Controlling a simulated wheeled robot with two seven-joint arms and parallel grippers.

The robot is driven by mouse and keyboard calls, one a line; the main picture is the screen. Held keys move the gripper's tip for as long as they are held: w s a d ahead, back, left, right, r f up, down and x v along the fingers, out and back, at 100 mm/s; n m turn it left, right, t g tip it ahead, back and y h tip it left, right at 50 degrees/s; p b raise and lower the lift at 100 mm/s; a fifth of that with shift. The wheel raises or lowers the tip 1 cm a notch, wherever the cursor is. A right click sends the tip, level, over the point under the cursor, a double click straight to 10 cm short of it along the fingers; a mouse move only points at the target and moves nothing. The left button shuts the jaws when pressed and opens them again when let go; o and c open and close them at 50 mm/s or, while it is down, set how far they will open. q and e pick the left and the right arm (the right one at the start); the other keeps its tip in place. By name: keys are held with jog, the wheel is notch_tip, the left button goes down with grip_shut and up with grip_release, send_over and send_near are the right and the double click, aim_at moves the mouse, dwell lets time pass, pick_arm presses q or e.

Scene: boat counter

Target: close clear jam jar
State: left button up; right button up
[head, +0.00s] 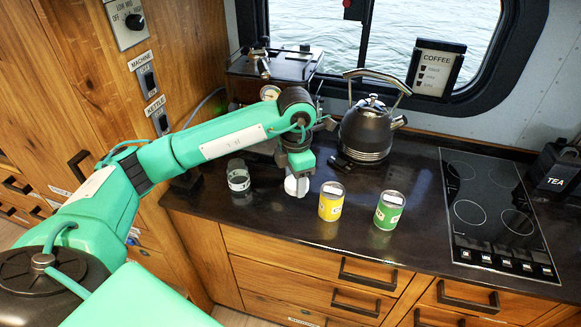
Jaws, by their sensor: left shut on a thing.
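A small clear jar (238,182) stands on the dark counter, left of my left gripper. Its see-through sides show a pale band, and I cannot make out a lid on it. My left gripper (299,168) points down over the counter and is shut on a small white rounded thing (296,187). The gripper hides the top of this thing, so I cannot tell if it is a lid. The white thing is apart from the clear jar, to its right. My right gripper is not in view.
A yellow tin (331,205) and a green tin (389,213) stand right of the gripper near the counter's front. Behind are a dark kettle (366,135) and a coffee machine (275,68). A black hob (487,210) lies at right. Bare counter (270,215) lies before the jar.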

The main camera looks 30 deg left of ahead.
pick_arm(q)
jog(key=s+d+f+m, duration=0.2)
jog(key=s+d+m, duration=0.1)
jog(key=m, duration=1.1)
jog(key=s+d+f+m, duration=0.3)
jog(key=s+m, duration=0.3)
jog(key=m, duration=0.8)
jog(key=shift+s+d, duration=0.15)
jog(key=shift+d, duration=0.1)
